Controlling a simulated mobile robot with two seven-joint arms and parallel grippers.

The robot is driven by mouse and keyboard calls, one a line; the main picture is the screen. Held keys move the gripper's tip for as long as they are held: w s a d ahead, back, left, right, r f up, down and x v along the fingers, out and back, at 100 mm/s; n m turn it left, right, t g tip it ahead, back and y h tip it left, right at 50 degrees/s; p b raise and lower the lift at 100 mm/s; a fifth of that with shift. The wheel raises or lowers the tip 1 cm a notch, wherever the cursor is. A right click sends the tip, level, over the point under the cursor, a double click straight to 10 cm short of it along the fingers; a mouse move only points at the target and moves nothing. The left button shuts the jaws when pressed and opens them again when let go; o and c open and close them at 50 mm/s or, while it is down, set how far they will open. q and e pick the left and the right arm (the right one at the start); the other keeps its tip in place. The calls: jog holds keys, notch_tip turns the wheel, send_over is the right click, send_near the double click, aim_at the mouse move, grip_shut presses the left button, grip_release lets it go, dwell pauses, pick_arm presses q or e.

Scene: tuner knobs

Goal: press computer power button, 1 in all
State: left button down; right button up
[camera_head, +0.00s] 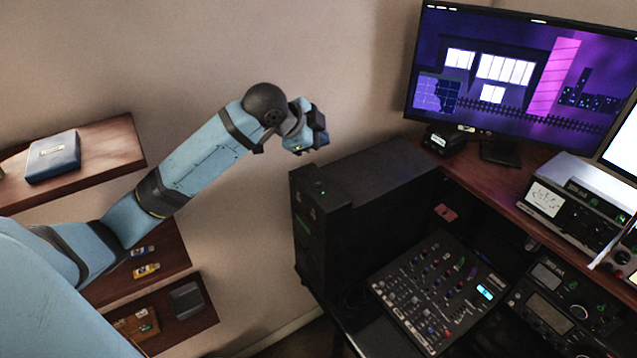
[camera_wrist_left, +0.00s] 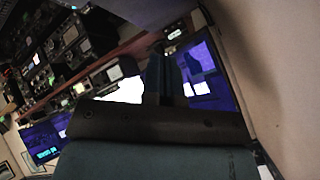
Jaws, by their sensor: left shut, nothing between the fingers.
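The computer is a black tower (camera_head: 390,185) standing in the middle of the head view, left of the mixer. A small green light (camera_head: 323,193) shows on the front part of its top; I cannot tell whether this is the power button itself. My left gripper (camera_head: 318,138) is above the tower's front end and apart from it. Its fingers are shut and empty; they also show as a dark shape in the left wrist view (camera_wrist_left: 163,75). The tower is not clearly visible in the left wrist view. My right gripper is not in view.
A mixer (camera_head: 440,290) lies right of the tower. A monitor (camera_head: 520,75) and radio gear (camera_head: 570,210) stand on the desk. Wall shelves (camera_head: 110,150) with small items are at left, near my left arm. The wall behind is bare.

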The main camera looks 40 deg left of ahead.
pick_arm(q)
jog(key=shift+f, duration=0.1)
send_over(319, 185)
notch_tip(319, 185, down, 7)
jog(key=shift+f, duration=0.1)
jog(key=shift+f+b, duration=0.45)
jog(key=shift+f, duration=0.2)
dwell(1.1)
dwell(0.8)
jog(key=shift+f, duration=0.25)
